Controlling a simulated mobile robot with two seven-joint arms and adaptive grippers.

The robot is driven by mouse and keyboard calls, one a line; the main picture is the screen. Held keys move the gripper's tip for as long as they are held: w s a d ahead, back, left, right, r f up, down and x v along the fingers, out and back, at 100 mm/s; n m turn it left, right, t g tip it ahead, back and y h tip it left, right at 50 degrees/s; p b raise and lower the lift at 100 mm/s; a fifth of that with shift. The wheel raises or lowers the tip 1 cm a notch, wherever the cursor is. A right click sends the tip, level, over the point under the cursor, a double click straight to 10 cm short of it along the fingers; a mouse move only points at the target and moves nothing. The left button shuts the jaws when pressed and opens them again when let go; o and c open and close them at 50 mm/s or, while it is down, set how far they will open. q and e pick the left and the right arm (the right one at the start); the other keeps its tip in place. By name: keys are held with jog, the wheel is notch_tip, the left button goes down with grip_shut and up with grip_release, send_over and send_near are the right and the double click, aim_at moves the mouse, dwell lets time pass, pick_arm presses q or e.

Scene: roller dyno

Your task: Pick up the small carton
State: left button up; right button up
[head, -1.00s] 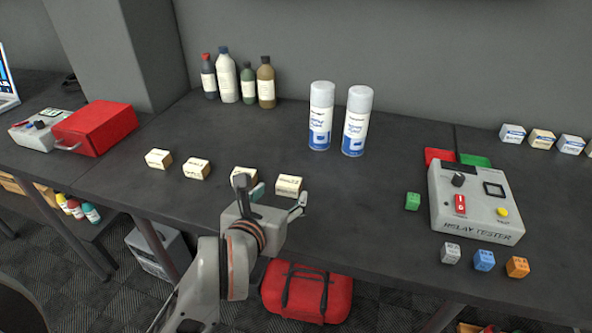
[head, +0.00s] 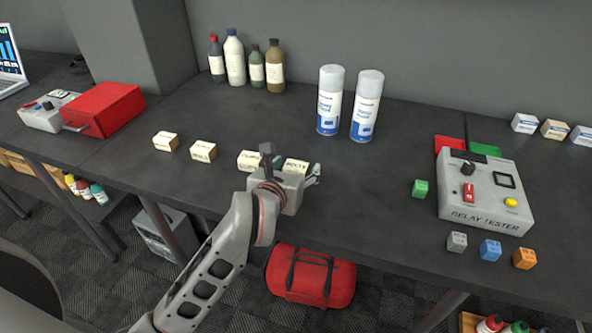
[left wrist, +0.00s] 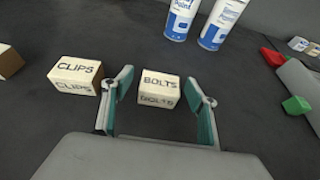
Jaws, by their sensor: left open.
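Several small cartons stand in a row on the dark bench. The carton marked BOLTS (left wrist: 159,91) sits between the tips of my left gripper's open fingers (left wrist: 158,100) in the left wrist view, with dark bench showing on both sides of it. In the head view this carton (head: 296,165) is partly hidden behind my left gripper (head: 291,172). The carton marked CLIPS (left wrist: 76,75) stands just left of the left finger; in the head view it (head: 248,161) is beside the gripper. Two more cartons (head: 203,151) (head: 166,141) stand further left. My right gripper is not in view.
Two spray cans (head: 330,99) (head: 367,105) stand behind the cartons. Bottles (head: 235,58) stand at the back wall. A green cube (head: 420,188) and the relay tester (head: 486,193) are to the right. The bench between the cartons and cans is clear.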

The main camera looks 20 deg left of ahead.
pick_arm(q)
jog(key=c, duration=1.2)
jog(key=shift+c, duration=0.2)
jog(key=shift+r, duration=0.15)
